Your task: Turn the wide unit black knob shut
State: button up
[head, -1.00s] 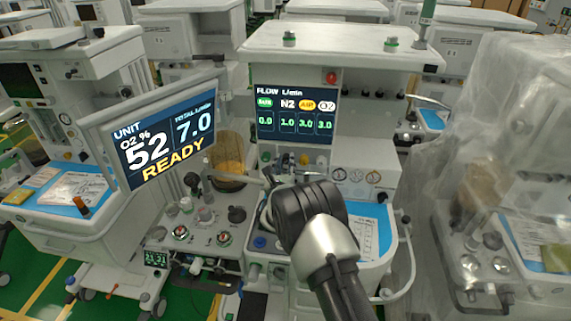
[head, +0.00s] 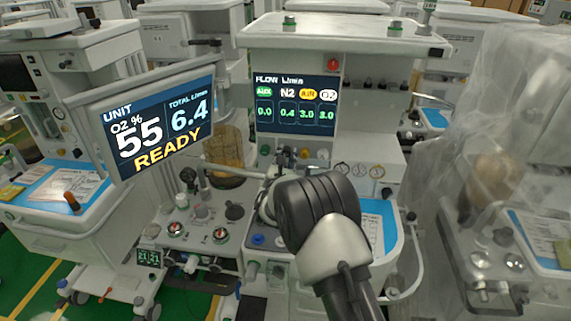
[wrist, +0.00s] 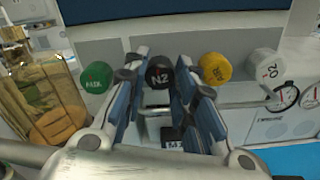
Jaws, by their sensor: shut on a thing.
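The black N2 knob (wrist: 159,72) sits on the unit's front, below the flow screen, in the wrist view. My gripper (wrist: 160,62) has one blue-grey finger on each side of it and is shut on it. In the head view my dark wrist hides the knob and the fingertips. The flow screen (head: 295,103) reads AUX 0.0, N2 0.4, AIR 3.0 and O2 3.0. The tilted monitor (head: 160,123) reads O2 55 %, total 6.4 L/min, READY.
A green knob (wrist: 96,77) stands left of the black one. A yellow knob (wrist: 215,68) and a white O2 knob (wrist: 266,64) stand to its right. A horizontal bar (wrist: 245,104) runs below them. A plastic-draped cart (head: 490,130) stands at right.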

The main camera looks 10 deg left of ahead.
jog(key=shift+m+b, duration=0.8)
jog(key=shift+b, duration=0.05)
jog(key=o, duration=0.8)
jog(key=s, duration=1.2)
jog(key=shift+a, duration=0.15)
